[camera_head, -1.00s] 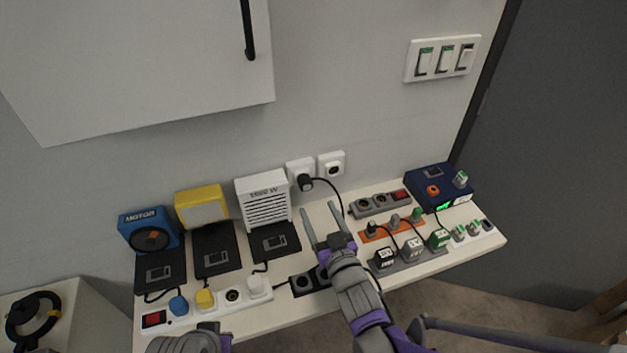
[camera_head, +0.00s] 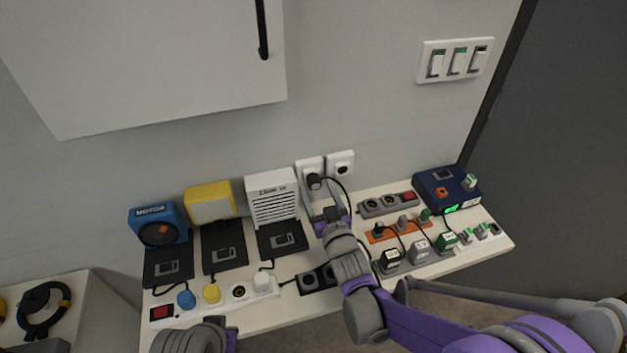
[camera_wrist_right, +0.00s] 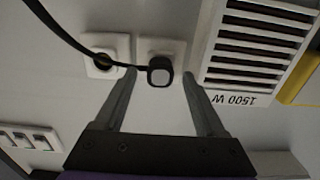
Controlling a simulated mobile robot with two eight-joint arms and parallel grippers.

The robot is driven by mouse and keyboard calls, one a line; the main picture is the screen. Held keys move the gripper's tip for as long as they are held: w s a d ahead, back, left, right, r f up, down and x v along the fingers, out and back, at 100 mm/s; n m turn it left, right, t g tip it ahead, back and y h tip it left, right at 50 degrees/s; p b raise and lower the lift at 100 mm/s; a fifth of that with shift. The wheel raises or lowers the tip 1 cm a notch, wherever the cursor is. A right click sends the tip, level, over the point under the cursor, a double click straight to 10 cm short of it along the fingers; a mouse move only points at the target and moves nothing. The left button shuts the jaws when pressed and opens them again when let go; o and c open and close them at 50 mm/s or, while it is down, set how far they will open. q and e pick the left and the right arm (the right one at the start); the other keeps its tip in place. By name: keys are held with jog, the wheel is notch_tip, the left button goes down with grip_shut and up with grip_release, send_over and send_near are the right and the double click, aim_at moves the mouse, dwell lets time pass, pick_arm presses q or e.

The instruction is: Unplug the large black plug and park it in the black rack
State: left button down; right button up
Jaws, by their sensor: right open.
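The large black plug (camera_head: 315,182) sits in the left wall socket (camera_head: 303,168), its black cord running right and down. My right gripper (camera_head: 325,198) is open just in front of and below it. In the right wrist view the plug (camera_wrist_right: 160,74) shows between the open fingertips (camera_wrist_right: 160,80), with no clear contact. A black strip with round openings (camera_head: 331,288), possibly the black rack, lies at the table's front edge, partly hidden by my right arm. My left gripper (camera_head: 216,323) is at the bottom edge; its fingers are hidden.
A white heater (camera_head: 272,199) stands just left of the plug. A second wall socket (camera_head: 341,163) is to its right. Power strips, small plugs and a blue box (camera_head: 447,187) fill the table's right side. A white cabinet (camera_head: 150,60) hangs above.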

aim_at(317, 186)
jog(key=shift+x, duration=0.95)
dwell(0.8)
grip_shut()
jog(key=shift+s, duration=0.15)
dwell(0.4)
jog(key=shift+b+v, duration=0.5)
jog(key=shift+v, duration=2.4)
jog(key=shift+d, duration=0.1)
